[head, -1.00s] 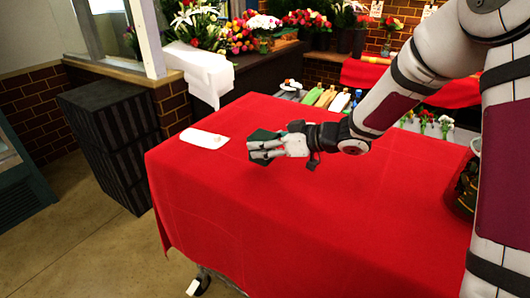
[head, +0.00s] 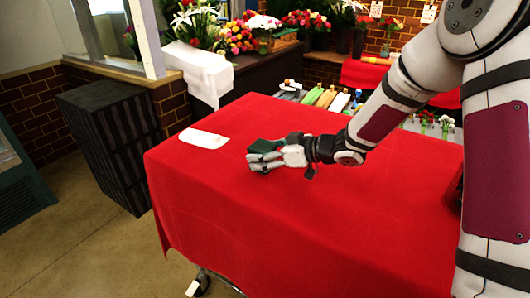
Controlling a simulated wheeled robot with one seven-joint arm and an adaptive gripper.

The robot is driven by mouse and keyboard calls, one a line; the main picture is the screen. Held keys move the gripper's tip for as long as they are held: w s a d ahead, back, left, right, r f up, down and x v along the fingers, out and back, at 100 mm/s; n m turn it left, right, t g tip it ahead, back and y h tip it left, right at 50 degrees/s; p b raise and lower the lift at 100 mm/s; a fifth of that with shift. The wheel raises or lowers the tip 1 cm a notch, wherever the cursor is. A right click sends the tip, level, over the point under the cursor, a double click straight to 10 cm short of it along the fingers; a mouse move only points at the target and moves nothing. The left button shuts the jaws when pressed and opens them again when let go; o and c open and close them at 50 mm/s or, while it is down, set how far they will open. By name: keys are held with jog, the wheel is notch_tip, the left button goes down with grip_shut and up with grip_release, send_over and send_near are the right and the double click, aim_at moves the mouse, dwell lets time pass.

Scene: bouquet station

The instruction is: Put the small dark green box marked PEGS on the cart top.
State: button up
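The small dark green box (head: 265,146) is at my gripper (head: 256,161), over the left middle of the red-covered cart top (head: 330,215). The light grey fingers hold it and cover its near side. The PEGS mark cannot be read from here. The box is very low over the cloth; I cannot tell whether it touches it.
A white rounded slab (head: 203,138) lies on the cloth left of the box. Flat items (head: 325,98) and small flowers (head: 427,119) stand beyond the cart's far edge. A dark striped cabinet (head: 108,140) stands on the left. The cloth in front is clear.

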jog(key=shift+s+d+r, duration=0.15)
jog(key=shift+d+r, duration=0.1)
jog(key=shift+r, duration=0.05)
jog(key=s+d+r+m+t+h+p, duration=0.1)
jog(key=s+d+r+m+t+h, duration=0.15)
jog(key=d+r+h, duration=0.55)
jog(key=s+d+r+m+t+h, duration=0.2)
jog(key=s+d+r+m+h, duration=0.15)
jog(key=d+r, duration=0.6)
jog(key=s+d+m+g+h, duration=0.2)
jog(key=s+d, duration=0.3)
jog(key=s, duration=0.2)
jog(key=s+a+f+m+g+y, duration=0.1)
jog(key=s+a+f+m+g, duration=0.1)
jog(key=s, duration=1)
jog(key=s+a+f+m+g+y, duration=0.1)
jog(key=s+a+f+g, duration=0.1)
jog(key=s, duration=1.1)
jog(key=shift+s+a+m+g, duration=0.25)
jog(key=shift+a+m+g, duration=0.15)
jog(key=shift+a+g, duration=0.55)
jog(key=shift+r, duration=0.15)
